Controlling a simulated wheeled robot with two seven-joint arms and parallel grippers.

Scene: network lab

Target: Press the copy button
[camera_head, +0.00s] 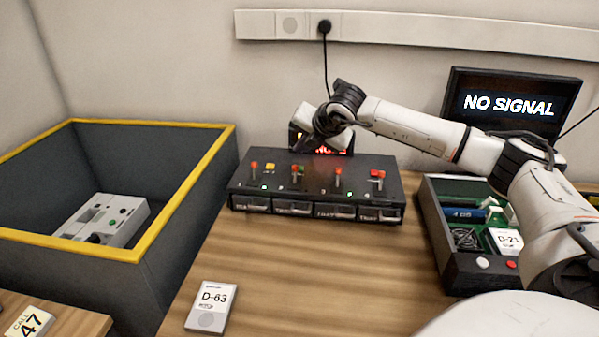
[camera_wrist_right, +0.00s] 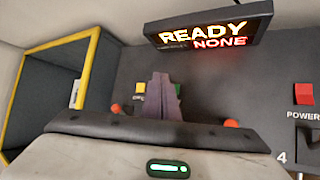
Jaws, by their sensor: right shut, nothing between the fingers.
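A dark duplicator-like box (camera_head: 318,179) stands on the table with a row of levers, several red knobs and numbered bays. On its top are a yellow button (camera_head: 270,167), a green button (camera_head: 298,169) and a red button (camera_head: 377,174). In the right wrist view the yellow button (camera_wrist_right: 139,87) has a label I cannot read, the green button (camera_wrist_right: 178,88) is partly behind my fingers, and the red one (camera_wrist_right: 305,93) is marked POWER. My right gripper (camera_head: 301,145) is shut and empty, above the box's back part near the yellow and green buttons. My left gripper is not in view.
A display (camera_wrist_right: 210,28) behind the box reads READY NONE. A yellow-rimmed bin (camera_head: 187,187) at left holds a grey device (camera_head: 103,219). An open tray of parts (camera_head: 470,265) stands right. A D-63 card (camera_head: 211,307) lies in front. A NO SIGNAL screen (camera_head: 508,104) is behind.

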